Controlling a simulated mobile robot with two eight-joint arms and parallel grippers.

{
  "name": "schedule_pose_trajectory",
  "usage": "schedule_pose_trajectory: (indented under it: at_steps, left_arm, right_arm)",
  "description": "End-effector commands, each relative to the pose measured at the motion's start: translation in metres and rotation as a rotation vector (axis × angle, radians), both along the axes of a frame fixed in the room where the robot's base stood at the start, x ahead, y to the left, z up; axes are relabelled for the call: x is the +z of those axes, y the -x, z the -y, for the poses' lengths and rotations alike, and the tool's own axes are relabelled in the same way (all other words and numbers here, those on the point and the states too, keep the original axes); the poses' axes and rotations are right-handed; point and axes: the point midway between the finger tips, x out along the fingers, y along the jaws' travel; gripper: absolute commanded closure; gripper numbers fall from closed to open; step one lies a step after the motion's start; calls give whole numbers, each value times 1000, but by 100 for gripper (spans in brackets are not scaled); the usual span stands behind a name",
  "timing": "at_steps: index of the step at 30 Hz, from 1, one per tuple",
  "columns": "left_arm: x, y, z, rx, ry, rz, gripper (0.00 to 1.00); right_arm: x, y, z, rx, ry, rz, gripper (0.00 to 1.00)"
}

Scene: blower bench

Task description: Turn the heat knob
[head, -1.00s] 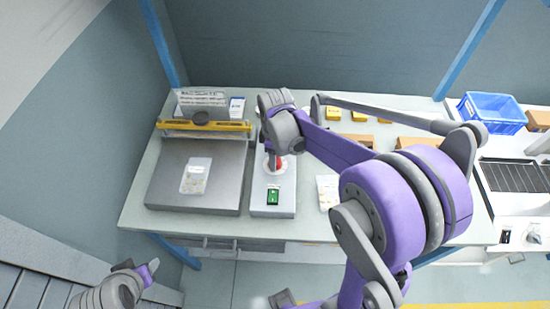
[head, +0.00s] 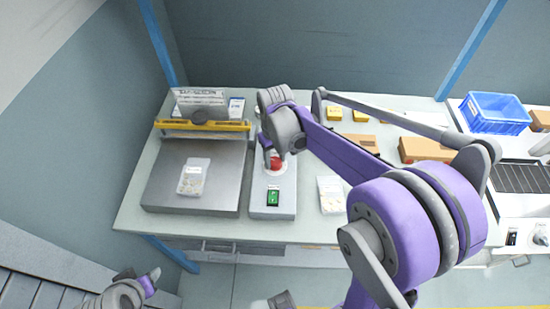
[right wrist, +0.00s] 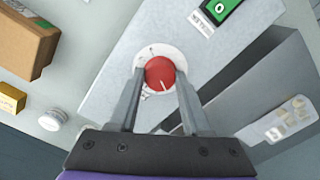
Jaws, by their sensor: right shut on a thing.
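The heat knob is red with a pale pointer line and sits on a white round dial plate; it shows in the right wrist view (right wrist: 160,73) and in the head view (head: 276,163). It is on top of a grey control box (head: 284,203) that also bears a green rocker switch (head: 273,197). My right gripper (right wrist: 160,78) is shut on the knob, one finger on each side of it. In the head view my right gripper (head: 272,152) covers part of the knob. My left gripper (head: 150,279) is at the lower left, away from the bench; its jaws are unclear.
Left of the control box is a sealer with a grey plate (head: 160,185), a yellow bar (head: 180,125) and a clear bag (head: 194,177). Another bag (head: 330,195) lies to the right. Cardboard boxes (head: 428,149) and a blue crate (head: 495,113) stand farther right.

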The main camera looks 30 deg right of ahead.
Motion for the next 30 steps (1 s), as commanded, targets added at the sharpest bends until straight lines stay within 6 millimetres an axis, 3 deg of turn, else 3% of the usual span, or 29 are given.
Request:
schedule_pose_trajectory:
  at_steps: [20,21,26,30]
  left_arm:
    - [-2,1,0,0,0,-1,50]
    - [-2,1,0,0,0,-1,50]
    - [-2,1,0,0,0,-1,50]
    - [-2,1,0,0,0,-1,50]
  right_arm:
    - [0,0,0,-68,0,0,100]
    - [0,0,0,-68,0,0,50]
    - [0,0,0,-67,0,0,22]
    - [0,0,0,-67,0,0,22]
